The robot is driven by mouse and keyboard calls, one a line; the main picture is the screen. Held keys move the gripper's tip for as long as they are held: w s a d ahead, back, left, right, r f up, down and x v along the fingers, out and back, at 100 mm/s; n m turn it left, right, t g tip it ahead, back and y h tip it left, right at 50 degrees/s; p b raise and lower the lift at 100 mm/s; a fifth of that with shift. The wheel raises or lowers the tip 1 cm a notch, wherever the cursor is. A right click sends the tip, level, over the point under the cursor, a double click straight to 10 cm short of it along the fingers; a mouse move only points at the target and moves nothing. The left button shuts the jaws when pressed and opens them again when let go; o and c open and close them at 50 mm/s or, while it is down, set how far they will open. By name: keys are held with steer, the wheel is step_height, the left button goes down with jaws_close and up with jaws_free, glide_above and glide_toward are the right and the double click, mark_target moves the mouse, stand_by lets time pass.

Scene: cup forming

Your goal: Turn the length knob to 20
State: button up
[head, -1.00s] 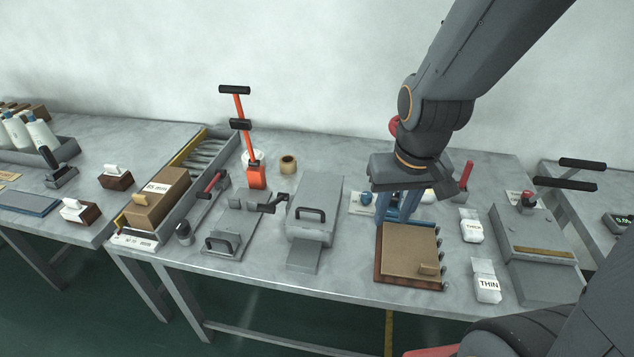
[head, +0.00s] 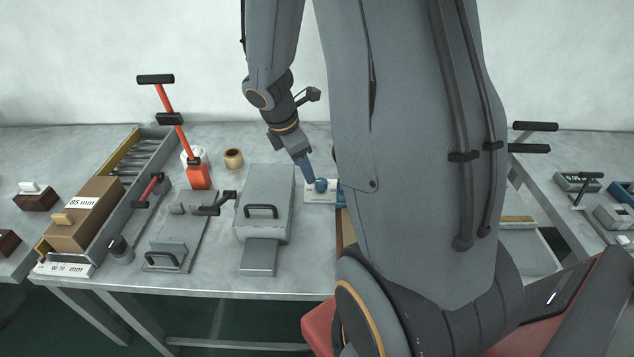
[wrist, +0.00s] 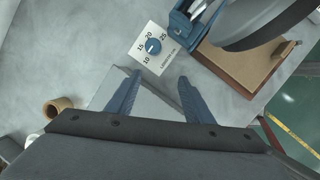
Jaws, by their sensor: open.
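The length knob (wrist: 153,46) is a small round blue knob on a white card (wrist: 146,57) printed 10, 15, 20 and 25 around it. A small pale mark shows on the knob; I cannot tell exactly which number it points to. The knob also shows in the head view (head: 321,185), partly beside my arm. My gripper (wrist: 159,80) is open and empty, its two blue fingers apart, with the knob beyond the fingertips in the wrist view. In the head view my gripper (head: 308,176) is just above and left of the knob.
A grey hinged machine (head: 265,195) stands left of the knob. A blue device (wrist: 183,22) and a brown board (wrist: 236,70) are to its right. A tape roll (head: 233,158) and an orange-handled press (head: 197,174) stand further left. My arm hides the table's right part.

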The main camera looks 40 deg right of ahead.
mark_target(321, 181)
steer(key=d+f+n, duration=0.1)
steer(key=d+f, duration=0.1)
steer(key=f, duration=0.1)
steer(key=w+d+f+n, duration=0.1)
steer(key=d+f, duration=0.1)
steer(key=f, duration=0.1)
steer(key=w+d+f+n, duration=0.1)
steer(key=d+f, duration=0.2)
steer(key=shift+w+f+n+h+b, duration=0.15)
steer(key=shift+f+n+h+b, duration=0.15)
steer(key=c, duration=1)
